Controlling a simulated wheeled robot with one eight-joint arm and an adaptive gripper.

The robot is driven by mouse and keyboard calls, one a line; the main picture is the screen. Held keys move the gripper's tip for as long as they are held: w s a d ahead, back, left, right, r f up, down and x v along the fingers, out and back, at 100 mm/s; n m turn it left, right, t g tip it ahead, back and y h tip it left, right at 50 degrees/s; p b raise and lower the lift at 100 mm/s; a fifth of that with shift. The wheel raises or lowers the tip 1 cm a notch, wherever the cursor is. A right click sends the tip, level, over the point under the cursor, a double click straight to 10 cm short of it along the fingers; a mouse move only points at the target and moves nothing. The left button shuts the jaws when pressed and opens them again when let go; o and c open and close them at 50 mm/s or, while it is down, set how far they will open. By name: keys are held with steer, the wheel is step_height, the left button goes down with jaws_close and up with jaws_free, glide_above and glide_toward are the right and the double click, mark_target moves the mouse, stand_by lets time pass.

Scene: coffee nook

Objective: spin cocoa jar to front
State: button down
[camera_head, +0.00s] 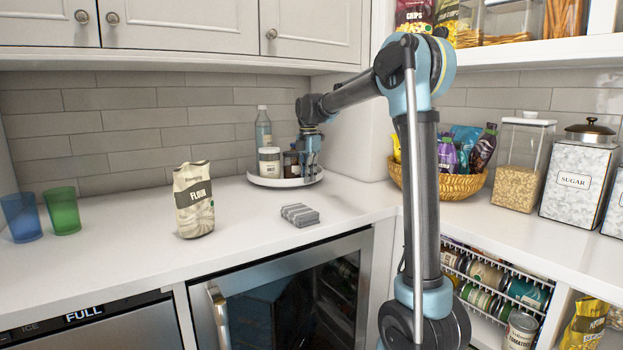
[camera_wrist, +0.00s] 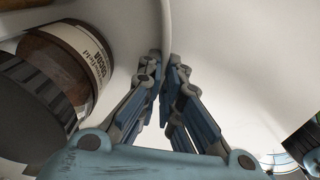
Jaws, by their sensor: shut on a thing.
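The cocoa jar (camera_wrist: 92,50), brown with a dark lid and a white label reading COCOA, is at the left in the wrist view. In the head view a dark jar (camera_head: 291,164), likely the cocoa jar, stands on a round white turntable (camera_head: 262,182) in the back corner. My gripper (camera_head: 307,172) reaches down at the turntable's right side. In the wrist view my gripper (camera_wrist: 165,68) is shut on the thin rim of the turntable (camera_wrist: 125,15), beside the jar and apart from it.
A pale-lidded jar (camera_head: 269,163) and a clear bottle (camera_head: 263,128) share the turntable. A wicker basket (camera_head: 455,187) stands to the right. A flour bag (camera_head: 194,203) and a folded striped cloth (camera_head: 300,215) sit in front, with bare counter between.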

steer(key=shift+w+a, duration=0.1)
steer(key=shift+w, duration=0.05)
steer(key=c, duration=1.8)
jaws_free()
step_height(320, 180, up, 7)
steer(key=shift+r, duration=0.2)
